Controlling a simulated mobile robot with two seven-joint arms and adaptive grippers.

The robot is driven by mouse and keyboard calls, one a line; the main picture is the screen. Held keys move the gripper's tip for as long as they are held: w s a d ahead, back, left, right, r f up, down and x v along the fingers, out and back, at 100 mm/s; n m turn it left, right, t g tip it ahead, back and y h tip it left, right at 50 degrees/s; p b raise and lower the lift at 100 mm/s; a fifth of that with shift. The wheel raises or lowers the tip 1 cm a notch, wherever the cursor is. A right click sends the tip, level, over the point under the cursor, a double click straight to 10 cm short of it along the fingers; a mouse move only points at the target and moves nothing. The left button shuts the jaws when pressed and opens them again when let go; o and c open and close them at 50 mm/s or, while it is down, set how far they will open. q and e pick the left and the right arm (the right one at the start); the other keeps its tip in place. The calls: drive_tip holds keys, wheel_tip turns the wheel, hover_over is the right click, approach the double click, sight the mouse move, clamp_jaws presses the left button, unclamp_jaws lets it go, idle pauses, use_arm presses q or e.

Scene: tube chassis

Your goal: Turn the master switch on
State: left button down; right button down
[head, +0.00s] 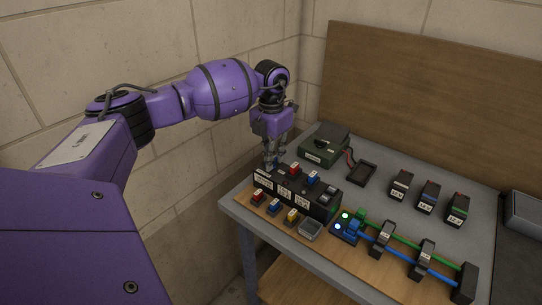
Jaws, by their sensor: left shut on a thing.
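A black switch box (320,206) with white labels on its front stands near the left end of the table. Its top carries a red part (293,170), a blue part (313,177) and a grey part (331,189). My left gripper (271,166) points down at the box's left end and is shut on a small part there. The fingers hide most of that part, so I cannot tell whether it is the master switch or how it is set. My right gripper is not in view.
Small red (258,197), blue (274,206) and yellow (291,216) pieces and a grey tray (310,230) sit before the box. A green box (324,146) stands behind. Green and blue tubes (400,255) run right through black holders. Walls close off the left and back.

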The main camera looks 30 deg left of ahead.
use_arm(q)
drive_tip(key=c, duration=1.9)
unclamp_jaws()
drive_tip(key=shift+o, duration=0.7)
drive_tip(key=shift+r, duration=0.2)
wheel_tip(320, 180, up, 12)
drive_tip(key=shift+f, duration=0.2)
drive_tip(key=shift+f, duration=0.1)
